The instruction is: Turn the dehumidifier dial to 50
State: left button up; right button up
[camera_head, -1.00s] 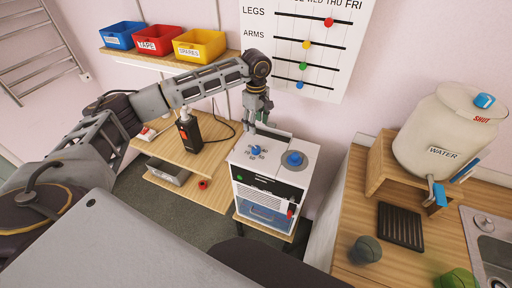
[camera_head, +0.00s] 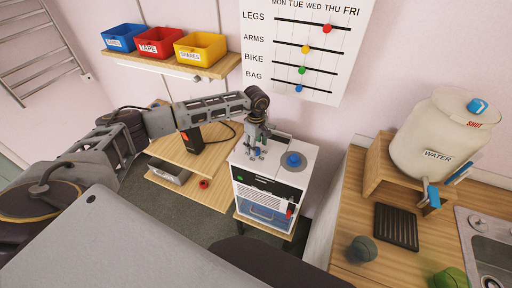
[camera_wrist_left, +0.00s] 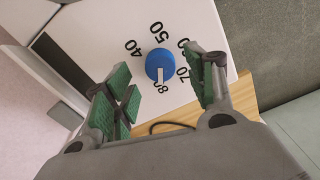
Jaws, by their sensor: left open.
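The dehumidifier (camera_head: 269,174) is a white box with a dark front strip. On its top, the dial (camera_wrist_left: 160,62) is a round blue knob with a white pointer, ringed by numbers such as 40, 50, 60 and 70. In the left wrist view the pointer points down toward a partly covered number that looks like 80. My right gripper is not in view.
A red-tipped part (camera_head: 290,208) is at the front. A wooden shelf (camera_head: 205,160) stands to the left, and a counter with a water container (camera_head: 425,130) to the right.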

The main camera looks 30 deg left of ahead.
pick_arm(q)
jog(key=shift+f, duration=1.4)
jog(key=shift+c, duration=0.3)
jog(key=c, duration=1)
